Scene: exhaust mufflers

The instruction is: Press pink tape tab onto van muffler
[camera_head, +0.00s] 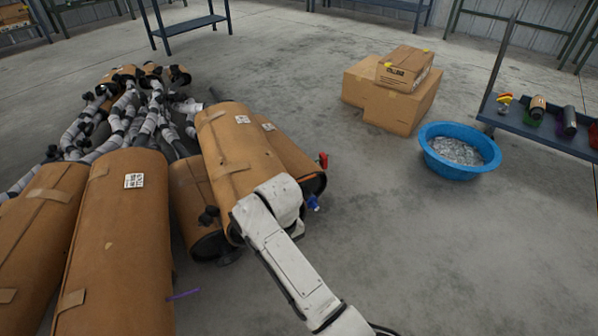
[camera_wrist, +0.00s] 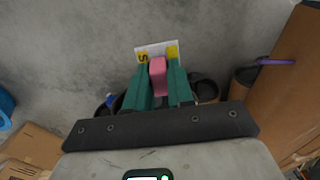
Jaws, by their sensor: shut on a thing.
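My gripper (camera_wrist: 158,76) shows in the wrist view with its green fingers closed on a pink tape tab (camera_wrist: 158,70). A white card with yellow patches (camera_wrist: 144,52) shows just past the fingertips; I cannot tell whether it is joined to the tab. In the head view my white arm reaches over the front of the wrapped mufflers, and the fingers and tab are hidden. Large brown-wrapped mufflers (camera_head: 120,240) lie at the left, and another (camera_head: 240,150) lies in the middle. I cannot tell which is the van muffler. In the wrist view a brown wrapped body (camera_wrist: 285,85) stands at the right.
A purple strip (camera_head: 183,294), a blue tab (camera_head: 313,203) and a red tab (camera_head: 323,160) stick out from mufflers. Grey pipes (camera_head: 125,115) pile up behind. Cardboard boxes (camera_head: 395,108), a blue basin (camera_head: 432,158) and a shelf (camera_head: 545,119) stand right. Floor between is clear.

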